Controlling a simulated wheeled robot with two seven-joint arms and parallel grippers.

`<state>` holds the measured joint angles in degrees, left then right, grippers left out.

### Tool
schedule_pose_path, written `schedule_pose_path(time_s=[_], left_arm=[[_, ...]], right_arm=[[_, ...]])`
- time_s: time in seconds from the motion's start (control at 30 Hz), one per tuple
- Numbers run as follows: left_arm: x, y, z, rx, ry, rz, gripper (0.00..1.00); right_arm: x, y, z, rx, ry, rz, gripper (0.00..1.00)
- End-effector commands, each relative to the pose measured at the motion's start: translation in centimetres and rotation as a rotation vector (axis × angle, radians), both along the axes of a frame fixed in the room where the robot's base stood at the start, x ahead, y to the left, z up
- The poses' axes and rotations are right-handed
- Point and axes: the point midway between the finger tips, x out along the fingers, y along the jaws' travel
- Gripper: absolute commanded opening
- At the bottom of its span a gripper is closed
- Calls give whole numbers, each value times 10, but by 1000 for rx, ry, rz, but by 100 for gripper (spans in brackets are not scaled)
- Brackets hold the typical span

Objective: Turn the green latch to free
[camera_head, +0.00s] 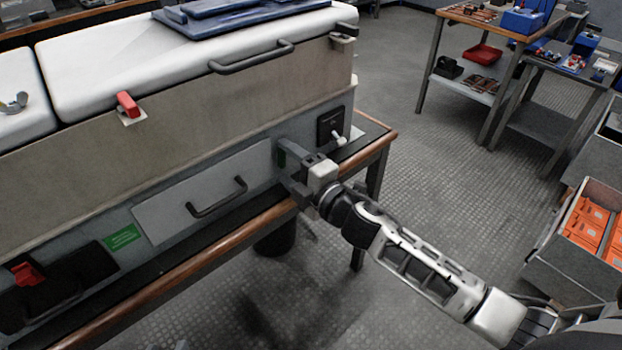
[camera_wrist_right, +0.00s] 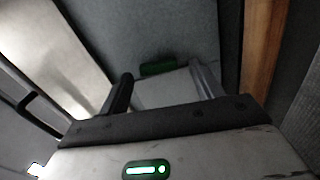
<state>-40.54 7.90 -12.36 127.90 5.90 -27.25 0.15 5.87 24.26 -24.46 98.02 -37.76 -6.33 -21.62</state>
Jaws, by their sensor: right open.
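The green latch (camera_wrist_right: 157,69) is a small dark green bar on a paler plate on the grey cabinet front, seen in the right wrist view. In the head view, only a sliver of green (camera_head: 281,158) shows beside the fingers, and the rest is hidden. My right gripper (camera_head: 288,166) reaches the cabinet front from the right. In the right wrist view its two fingers (camera_wrist_right: 160,82) are apart, with the latch just beyond the tips and between them. I cannot tell whether they touch it. My left gripper is not in view.
The cabinet has a red latch (camera_head: 127,103), a long handle (camera_head: 252,57), a drawer handle (camera_head: 217,198) and a black switch plate with a lever (camera_head: 338,137). It stands on a wood-edged bench (camera_head: 230,240). A box of orange packets (camera_head: 590,222) stands right.

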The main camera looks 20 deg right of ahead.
Motion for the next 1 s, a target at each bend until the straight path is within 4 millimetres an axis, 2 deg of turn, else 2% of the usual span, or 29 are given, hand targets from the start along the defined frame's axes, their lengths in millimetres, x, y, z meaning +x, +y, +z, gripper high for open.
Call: schedule_pose_path(time_s=[0.17, 0.4, 0.6, 0.8, 1.0], left_arm=[[0, 0, -1, 0, 0, 0, 36], [0, 0, -4, 1, -1, 0, 36], [1, 0, -5, 1, -9, -1, 36], [2, -1, -2, -1, -18, -1, 36], [1, -1, -1, 0, -19, -2, 36]], right_arm=[[-30, -11, -2, -1, 4, 0, 65], [-85, -30, -3, 0, 5, 1, 65], [-121, -43, -2, 0, 4, 0, 65], [-140, -51, 0, 0, 1, 1, 65], [-145, -53, 0, -2, -1, 0, 65]])
